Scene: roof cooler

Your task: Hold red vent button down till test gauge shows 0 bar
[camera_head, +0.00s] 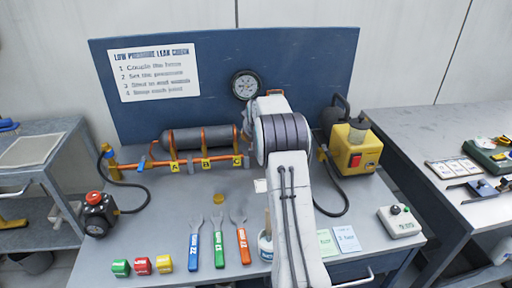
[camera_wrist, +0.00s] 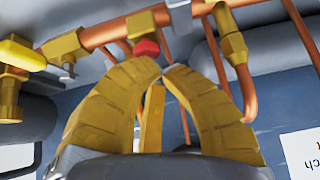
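In the wrist view, the red vent button (camera_wrist: 146,48) sits on a brass fitting on the copper pipe (camera_wrist: 120,27). My gripper's yellow fingers (camera_wrist: 160,68) are drawn together at the tips, with nothing seen between them. The tips are right at the button's lower edge in the picture; I cannot tell whether they touch or press it. The head view hides my gripper and the button behind my arm. The round test gauge (camera_head: 246,85) is on the blue backboard; its needle is too small to read.
A grey cylinder (camera_head: 200,138) lies behind the copper pipe. A yellow pump (camera_head: 352,152) stands right of my arm. Spanners (camera_head: 218,240), colored blocks (camera_head: 142,265) and a black unit with a red knob (camera_head: 98,215) occupy the bench's left and front. A grey control box (camera_head: 400,220) stands right.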

